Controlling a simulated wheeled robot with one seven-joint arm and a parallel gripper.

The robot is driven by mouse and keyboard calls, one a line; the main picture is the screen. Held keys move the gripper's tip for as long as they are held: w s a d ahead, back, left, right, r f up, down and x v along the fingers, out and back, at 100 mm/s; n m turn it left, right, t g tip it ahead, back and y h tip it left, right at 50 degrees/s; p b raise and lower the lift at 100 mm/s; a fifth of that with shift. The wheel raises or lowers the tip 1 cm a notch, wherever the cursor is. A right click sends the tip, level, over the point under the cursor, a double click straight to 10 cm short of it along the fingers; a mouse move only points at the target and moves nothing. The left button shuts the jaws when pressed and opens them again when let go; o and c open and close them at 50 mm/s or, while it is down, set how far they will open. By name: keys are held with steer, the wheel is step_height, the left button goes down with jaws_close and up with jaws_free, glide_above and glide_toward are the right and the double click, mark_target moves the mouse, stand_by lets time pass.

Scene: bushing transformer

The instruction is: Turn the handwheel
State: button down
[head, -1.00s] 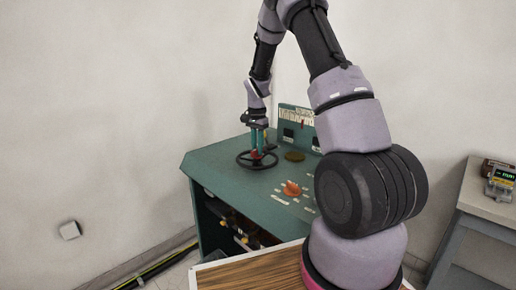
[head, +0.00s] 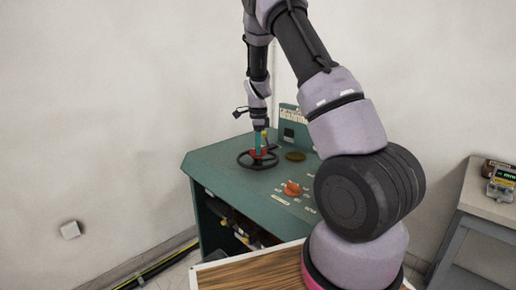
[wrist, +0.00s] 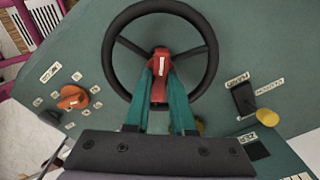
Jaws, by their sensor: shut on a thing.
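The black handwheel (head: 245,164) lies flat on top of the green cabinet, toward its far left part. In the wrist view its round rim (wrist: 109,60) and spokes surround a red hub piece (wrist: 159,88). My gripper (head: 260,150) points down over the middle of the wheel. In the wrist view my gripper (wrist: 161,72) has its two teal fingers on either side of the red piece and is shut on it. The fingers hide part of the hub and the near side of the wheel.
The green cabinet (head: 222,168) also carries an orange knob (head: 292,188), a brownish round disc (head: 295,156) and an upright back panel (head: 290,125). In the wrist view a dark switch (wrist: 243,98) stands right of the wheel. A side table (head: 490,203) is at the far right.

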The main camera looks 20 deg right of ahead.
steer(key=shift+m, duration=0.5)
steer(key=c, duration=0.8)
jaws_free()
steer(key=shift+o, duration=0.2)
step_height(320, 180, up, 11)
